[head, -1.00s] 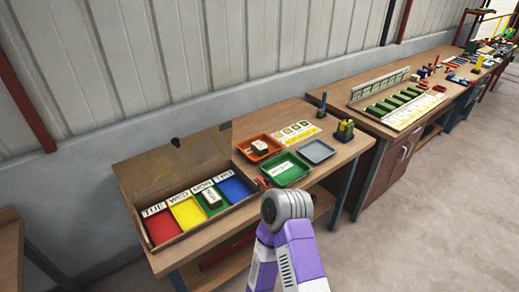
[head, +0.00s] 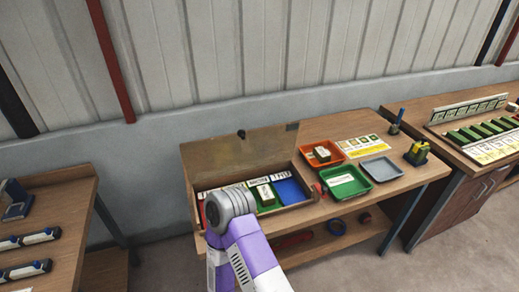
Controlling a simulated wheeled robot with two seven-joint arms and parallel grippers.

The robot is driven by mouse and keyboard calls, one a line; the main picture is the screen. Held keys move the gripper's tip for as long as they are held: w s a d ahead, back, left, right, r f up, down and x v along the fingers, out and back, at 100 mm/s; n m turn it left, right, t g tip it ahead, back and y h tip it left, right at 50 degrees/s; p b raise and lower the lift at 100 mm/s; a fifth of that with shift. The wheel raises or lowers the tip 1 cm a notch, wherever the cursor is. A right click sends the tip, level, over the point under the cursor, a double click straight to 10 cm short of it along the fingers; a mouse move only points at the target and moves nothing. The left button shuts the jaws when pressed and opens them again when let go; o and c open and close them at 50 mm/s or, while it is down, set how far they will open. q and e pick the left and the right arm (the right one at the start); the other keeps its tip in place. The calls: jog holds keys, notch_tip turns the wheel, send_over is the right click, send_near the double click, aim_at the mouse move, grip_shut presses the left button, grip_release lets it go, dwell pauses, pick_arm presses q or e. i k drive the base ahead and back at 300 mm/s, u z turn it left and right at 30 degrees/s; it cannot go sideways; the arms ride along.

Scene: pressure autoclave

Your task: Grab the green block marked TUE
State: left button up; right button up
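No marking that reads TUE can be made out at this size. A small block with a pale top (head: 265,193) lies in the green compartment of the open wooden box (head: 236,153). A similar block (head: 321,153) sits in the orange tray (head: 336,162). Several green bars (head: 470,133) lie in a row on the right bench, their markings too small to read. Neither gripper shows.
A green tray (head: 359,189) with a white label and a grey tray (head: 381,169) stand right of the box. A yellow-topped item (head: 417,152) stands near the table's right edge. A left bench (head: 78,190) holds several white-and-blue items.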

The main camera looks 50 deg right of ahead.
aim_at(322, 155)
jog(key=u, duration=1.95)
jog(key=k, duration=2.6)
jog(key=z, duration=1.85)
